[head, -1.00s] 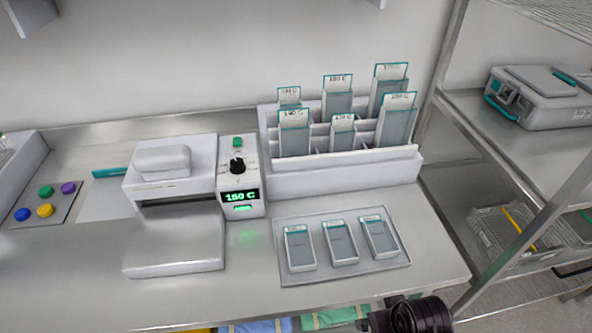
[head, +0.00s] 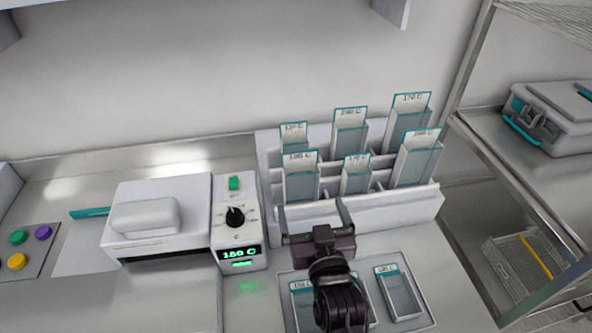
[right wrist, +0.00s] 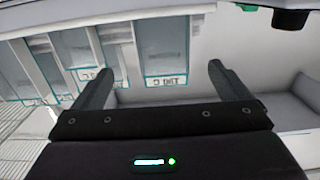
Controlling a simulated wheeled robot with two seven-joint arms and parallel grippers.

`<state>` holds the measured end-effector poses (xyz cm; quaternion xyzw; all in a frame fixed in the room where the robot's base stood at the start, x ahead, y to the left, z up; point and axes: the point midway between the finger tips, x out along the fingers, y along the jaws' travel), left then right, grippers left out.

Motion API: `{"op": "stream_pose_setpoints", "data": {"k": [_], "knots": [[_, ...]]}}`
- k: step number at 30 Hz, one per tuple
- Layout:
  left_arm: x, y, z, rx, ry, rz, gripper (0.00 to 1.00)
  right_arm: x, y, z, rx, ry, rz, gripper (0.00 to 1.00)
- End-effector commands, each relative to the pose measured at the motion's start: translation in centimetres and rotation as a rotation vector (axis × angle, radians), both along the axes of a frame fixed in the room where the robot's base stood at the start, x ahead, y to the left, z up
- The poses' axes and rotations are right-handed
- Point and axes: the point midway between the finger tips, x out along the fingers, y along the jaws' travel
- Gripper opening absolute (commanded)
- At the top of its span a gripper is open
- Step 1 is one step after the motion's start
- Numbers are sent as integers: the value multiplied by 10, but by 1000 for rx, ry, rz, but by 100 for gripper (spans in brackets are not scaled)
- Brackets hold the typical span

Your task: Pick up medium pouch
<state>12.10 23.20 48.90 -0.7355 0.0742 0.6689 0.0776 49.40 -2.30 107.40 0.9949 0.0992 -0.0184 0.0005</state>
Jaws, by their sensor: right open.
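Clear pouches with teal edges and temperature labels stand in two rows in a white slotted rack (head: 425,203). They differ in size. In the front row, the left pouch (head: 300,184) looks mid-sized, the middle pouch (head: 356,181) smaller and the right pouch (head: 415,162) larger. In the back row, the middle pouch (head: 348,138) also looks mid-sized. My right gripper (head: 313,212) is open and empty, in front of the rack below the front-left and front-middle pouches. In the right wrist view, upside down, a labelled pouch (right wrist: 162,45) shows between its open fingers (right wrist: 158,72). My left gripper is out of view.
A tray (head: 425,318) with pouches lies in front of the rack, partly hidden by my right arm. A sealer (head: 150,222) with a control box (head: 237,235) reading 150 C stands left. Colored buttons are at far left. A wire-shelf unit with a case (head: 560,118) stands right.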

Motion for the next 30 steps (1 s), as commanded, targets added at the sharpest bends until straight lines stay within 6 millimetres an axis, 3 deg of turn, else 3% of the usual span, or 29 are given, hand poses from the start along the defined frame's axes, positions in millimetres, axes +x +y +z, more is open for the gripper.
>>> {"op": "stream_pose_setpoints", "data": {"k": [5,14,20,24,28,30], "knots": [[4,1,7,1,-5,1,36,15,5,7,1,-32,-3,96],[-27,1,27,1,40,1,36,50,15,8,0,-29,-3,96],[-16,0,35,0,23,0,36,72,20,5,1,-28,-3,96],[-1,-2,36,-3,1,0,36,75,21,2,2,-26,-2,96],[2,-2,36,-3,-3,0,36,74,21,2,2,-26,-2,96],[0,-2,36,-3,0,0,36,74,21,2,2,-26,-2,88]]}}
